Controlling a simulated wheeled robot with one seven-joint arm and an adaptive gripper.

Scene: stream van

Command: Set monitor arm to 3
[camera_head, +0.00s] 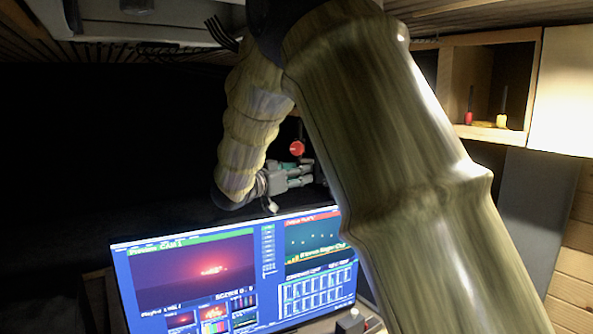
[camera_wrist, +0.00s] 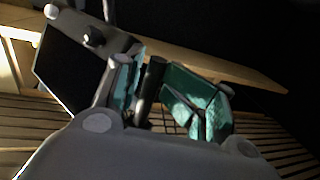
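The lit monitor (camera_head: 240,275) stands low in the head view, its screen filled with video panels. A red ball knob (camera_head: 297,148) on a thin dark stem is above it. My gripper (camera_head: 300,176), with grey fingers and teal pads, is just below the knob, pointing right. In the wrist view my gripper (camera_wrist: 165,95) has a dark rod (camera_wrist: 151,82) between its teal pads. I cannot tell whether the pads grip it or what it belongs to. No red knob shows there. The setting of the monitor arm cannot be read.
A wooden shelf (camera_head: 490,133) with a red and a yellow item is at upper right. A desk edge with small controls (camera_head: 352,322) is beside the monitor. My arm hides much of the middle. A dark panel (camera_wrist: 72,65) and a wooden ledge (camera_wrist: 235,75) show in the wrist view.

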